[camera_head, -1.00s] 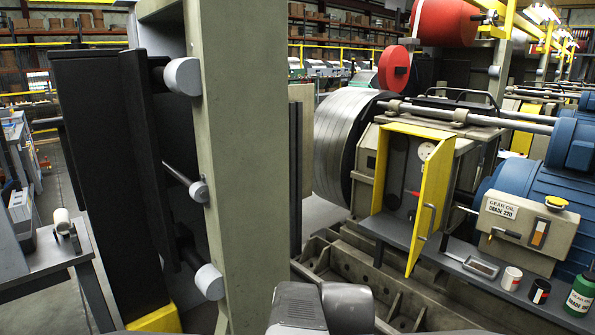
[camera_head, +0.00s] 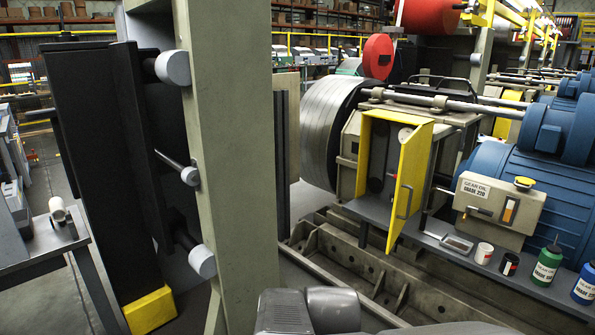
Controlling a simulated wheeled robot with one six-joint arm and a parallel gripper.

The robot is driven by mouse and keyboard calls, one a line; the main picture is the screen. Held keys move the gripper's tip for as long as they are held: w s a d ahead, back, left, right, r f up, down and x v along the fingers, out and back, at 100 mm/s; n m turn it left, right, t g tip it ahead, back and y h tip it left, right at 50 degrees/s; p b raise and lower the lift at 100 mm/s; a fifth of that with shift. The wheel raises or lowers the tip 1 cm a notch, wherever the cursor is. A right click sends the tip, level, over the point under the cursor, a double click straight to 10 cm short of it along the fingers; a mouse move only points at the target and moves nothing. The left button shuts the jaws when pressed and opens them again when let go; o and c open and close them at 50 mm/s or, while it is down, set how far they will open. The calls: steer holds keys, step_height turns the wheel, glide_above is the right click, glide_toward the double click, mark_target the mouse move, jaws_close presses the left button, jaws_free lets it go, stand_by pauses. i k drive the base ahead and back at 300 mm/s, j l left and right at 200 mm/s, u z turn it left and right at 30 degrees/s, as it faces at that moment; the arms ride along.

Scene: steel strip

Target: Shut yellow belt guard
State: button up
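The yellow belt guard (camera_head: 410,184) is a hinged yellow door on a yellow frame (camera_head: 364,155) at the right of centre. It stands open, swung out toward me, with a grey bar handle (camera_head: 404,202) on its face. Dark pulleys and a belt (camera_head: 377,165) show in the opening behind it. Part of my arm (camera_head: 308,312) shows at the bottom centre, well short of the guard. My gripper's fingers are not in view.
A tall grey-green post (camera_head: 232,150) with round rollers stands at left centre. A shelf below the guard bears a metal tray (camera_head: 457,243), a white mug (camera_head: 484,253), a dark mug (camera_head: 509,264), a green bottle (camera_head: 547,266) and a blue bottle (camera_head: 586,284). A gear oil box (camera_head: 500,208) sits behind them.

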mark_target(410, 150)
steer(key=i+l+z, duration=0.4)
steer(key=i+l, duration=1.05)
